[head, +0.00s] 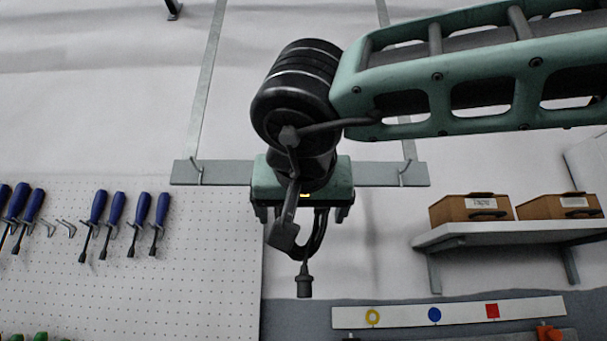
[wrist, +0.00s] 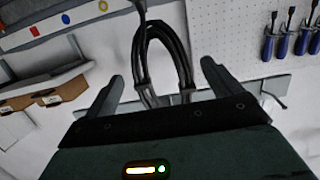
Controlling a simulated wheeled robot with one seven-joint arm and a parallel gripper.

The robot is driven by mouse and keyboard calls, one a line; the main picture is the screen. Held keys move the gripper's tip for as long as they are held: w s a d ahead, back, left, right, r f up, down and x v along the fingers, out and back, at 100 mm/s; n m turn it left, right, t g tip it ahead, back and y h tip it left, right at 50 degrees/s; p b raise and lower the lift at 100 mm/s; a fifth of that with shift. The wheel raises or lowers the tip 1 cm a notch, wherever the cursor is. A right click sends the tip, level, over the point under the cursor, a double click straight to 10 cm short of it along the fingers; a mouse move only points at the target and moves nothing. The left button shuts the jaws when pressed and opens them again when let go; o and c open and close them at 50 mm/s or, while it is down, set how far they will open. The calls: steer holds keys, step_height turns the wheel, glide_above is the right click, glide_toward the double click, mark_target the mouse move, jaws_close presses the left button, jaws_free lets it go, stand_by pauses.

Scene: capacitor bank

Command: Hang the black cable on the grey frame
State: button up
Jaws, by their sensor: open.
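The grey frame (head: 228,173) is a flat horizontal bar on two uprights against the wall, with a small hook near each end. My gripper (head: 302,213) is in front of the middle of the bar and hides that part. The black cable (head: 304,287) hangs in a loop below my gripper, its plug end lowest. In the wrist view the looped cable (wrist: 182,60) lies between the open fingers of my gripper (wrist: 162,71), with gaps to both sides. The bar (wrist: 268,86) shows behind it. Whether a middle hook bears the cable is hidden.
A pegboard (head: 200,250) with several blue-handled screwdrivers (head: 115,208) is on the left. A shelf (head: 500,233) with two brown boxes (head: 470,209) is on the right. Below it a white strip (head: 400,315) bears coloured marks. The wall beside the bar is clear.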

steer(key=s+r+b, duration=0.2)
steer(key=s, duration=1)
steer(key=shift+s+a+r, duration=0.15)
steer(key=shift+s+a, duration=0.05)
steer(key=shift+s, duration=0.1)
